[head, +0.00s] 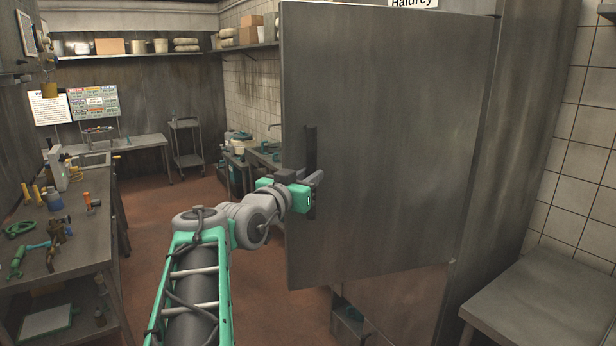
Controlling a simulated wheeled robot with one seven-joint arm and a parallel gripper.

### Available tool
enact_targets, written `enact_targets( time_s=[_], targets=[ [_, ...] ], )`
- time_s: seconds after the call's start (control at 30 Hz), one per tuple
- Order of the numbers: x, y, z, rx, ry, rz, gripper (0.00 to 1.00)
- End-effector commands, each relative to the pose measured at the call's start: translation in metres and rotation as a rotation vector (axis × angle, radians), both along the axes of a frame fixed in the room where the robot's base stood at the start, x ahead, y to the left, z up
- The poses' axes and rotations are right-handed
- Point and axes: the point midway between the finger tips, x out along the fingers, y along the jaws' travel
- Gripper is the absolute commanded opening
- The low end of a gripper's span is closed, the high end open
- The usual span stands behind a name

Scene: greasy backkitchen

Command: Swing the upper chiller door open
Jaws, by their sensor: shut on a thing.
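The upper chiller door (400,130) is a large grey metal panel in the middle of the head view. It stands at an angle to the cabinet side (512,150), so it looks swung out at its left edge. A dark vertical handle (310,150) sits near that left edge. My gripper (311,180) is shut on the handle at its lower part. The door hides the chiller's inside. A lower panel (395,300) shows beneath the door.
A workbench with tools (75,235) runs along the left. A steel table (550,300) stands at the lower right. A trolley (187,145) and a sink counter (262,158) are at the back. Brown floor (165,215) is clear between the bench and the door.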

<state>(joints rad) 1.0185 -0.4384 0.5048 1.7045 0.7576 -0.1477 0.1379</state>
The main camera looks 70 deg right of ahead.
Motion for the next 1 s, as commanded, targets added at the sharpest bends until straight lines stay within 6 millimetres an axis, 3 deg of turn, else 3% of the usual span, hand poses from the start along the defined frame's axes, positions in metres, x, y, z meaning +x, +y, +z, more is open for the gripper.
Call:
enact_targets(
  time_s=[0.33, 1.0],
  targets=[
    [-0.003, 0.003, -0.003, 0.002, 0.0, -0.002, 0.0],
    [-0.052, 0.06, -0.005, 0.001, -0.001, -0.004, 0.0]
  ],
)
